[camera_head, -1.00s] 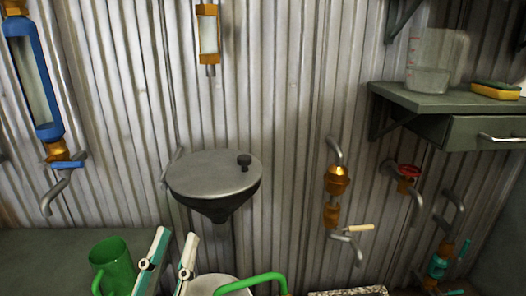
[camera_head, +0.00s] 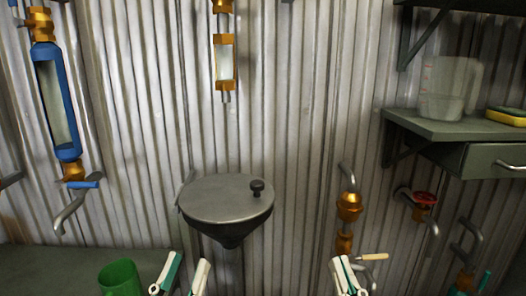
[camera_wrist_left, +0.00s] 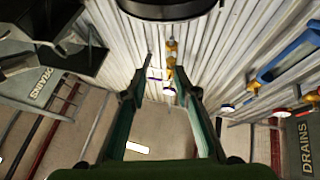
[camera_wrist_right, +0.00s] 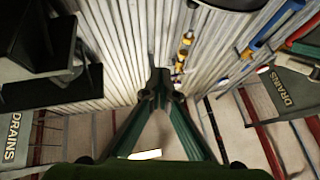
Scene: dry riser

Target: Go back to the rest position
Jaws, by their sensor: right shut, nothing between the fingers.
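My left gripper (camera_head: 182,274) is at the bottom of the head view, with its two pale-tipped fingers apart and nothing between them. In the left wrist view its green fingers (camera_wrist_left: 160,75) are also spread and empty. My right gripper (camera_head: 342,274) is at the bottom right of centre, fingers together, in front of the lower brass fitting. In the right wrist view its fingertips (camera_wrist_right: 160,78) meet with nothing held. Both grippers are below the lidded metal funnel (camera_head: 226,200) and appear clear of it.
A green mug (camera_head: 119,279) stands at lower left beside my left gripper. Wall fittings include a blue-framed sight glass (camera_head: 45,90), a brass sight glass (camera_head: 225,60) and a red-handled valve (camera_head: 424,199).

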